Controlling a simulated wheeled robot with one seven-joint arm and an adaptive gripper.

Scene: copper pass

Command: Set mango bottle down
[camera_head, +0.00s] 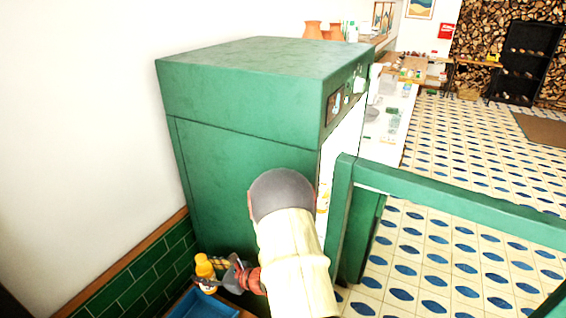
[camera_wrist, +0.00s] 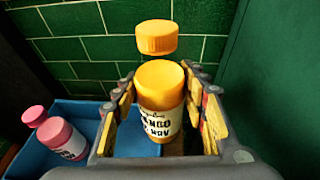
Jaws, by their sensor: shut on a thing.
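The mango bottle (camera_wrist: 160,105) is yellow-orange with a white label and an orange cap (camera_wrist: 156,37), with a gap showing between cap and body. It is upright in the wrist view, between the yellow-padded fingers of my gripper (camera_wrist: 164,118), which is shut on it. In the head view the bottle (camera_head: 205,269) shows at the lower left, with my gripper (camera_head: 222,278) at its side. A blue tray (camera_head: 208,306) lies below; it also shows in the wrist view (camera_wrist: 70,108). The bottle's base is hidden, so I cannot tell whether it touches anything.
A pink bottle (camera_wrist: 62,137) is at the blue tray's left. A green-tiled wall (camera_wrist: 95,48) stands behind. A tall green cabinet (camera_head: 240,150) rises beside my arm, and a green frame (camera_head: 450,203) juts right. Open tiled floor (camera_head: 450,150) lies beyond.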

